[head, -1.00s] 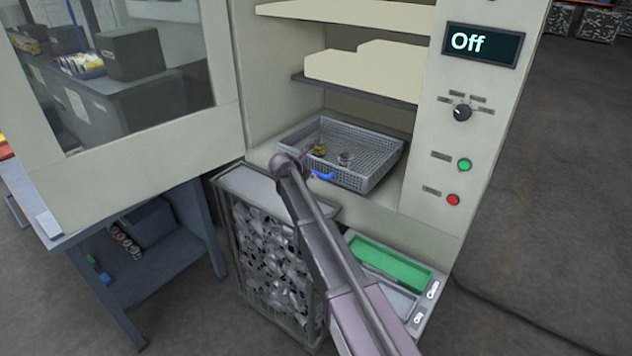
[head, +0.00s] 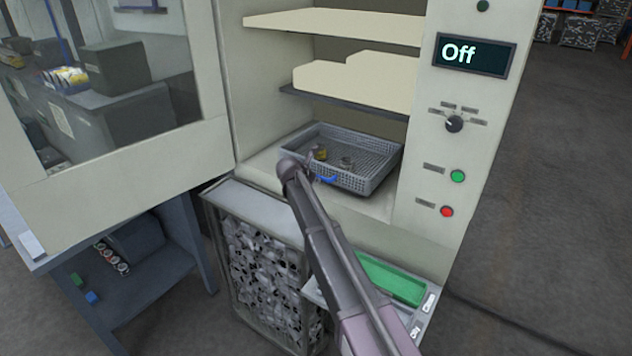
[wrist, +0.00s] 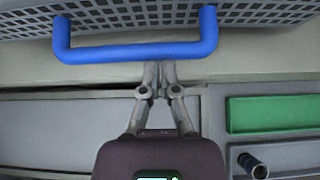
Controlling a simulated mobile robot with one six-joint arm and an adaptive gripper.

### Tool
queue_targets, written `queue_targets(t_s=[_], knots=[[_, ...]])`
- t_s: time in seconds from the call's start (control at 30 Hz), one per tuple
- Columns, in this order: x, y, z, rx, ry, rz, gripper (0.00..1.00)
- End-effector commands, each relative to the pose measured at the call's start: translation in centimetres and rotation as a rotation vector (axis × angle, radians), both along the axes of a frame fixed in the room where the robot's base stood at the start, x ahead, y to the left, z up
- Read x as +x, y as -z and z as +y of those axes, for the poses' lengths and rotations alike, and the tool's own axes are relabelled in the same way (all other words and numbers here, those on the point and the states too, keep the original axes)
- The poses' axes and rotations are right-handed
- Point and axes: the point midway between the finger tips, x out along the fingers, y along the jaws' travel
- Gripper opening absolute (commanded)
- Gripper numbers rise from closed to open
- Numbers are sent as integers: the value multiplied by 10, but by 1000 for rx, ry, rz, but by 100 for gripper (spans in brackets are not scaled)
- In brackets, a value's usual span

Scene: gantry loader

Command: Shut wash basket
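The wash basket (head: 372,187) is a grey mesh tray on the lowest level of the open cabinet. A brass-coloured part (head: 320,153) and a grey metal part (head: 347,162) lie in it. Its blue handle (head: 328,179) faces the front; in the wrist view the handle (wrist: 105,53) spans the picture below the basket's mesh wall (wrist: 130,17). My gripper (wrist: 159,70) has its slim fingers together at the middle of the handle bar. The bar covers the fingertips, so contact cannot be told. In the head view my arm hides most of the gripper.
The cabinet's glazed door (head: 120,165) stands open at left. A panel with an "Off" display (head: 475,54) is at right. Below stand a wire bin (head: 225,255) of metal parts and a green tray (head: 395,280). Cream blocks fill the shelf (head: 340,103) above.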

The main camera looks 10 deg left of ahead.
Motion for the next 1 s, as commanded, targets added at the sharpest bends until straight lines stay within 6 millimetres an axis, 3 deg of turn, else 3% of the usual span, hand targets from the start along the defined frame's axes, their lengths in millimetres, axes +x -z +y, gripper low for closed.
queue_targets(t_s=[0.37,0.73,1.0], knots=[[0,-1,7,-6,-10,-11,0],[-29,9,17,-2,-1,-2,0],[-51,-18,25,-2,0,-2,0]])
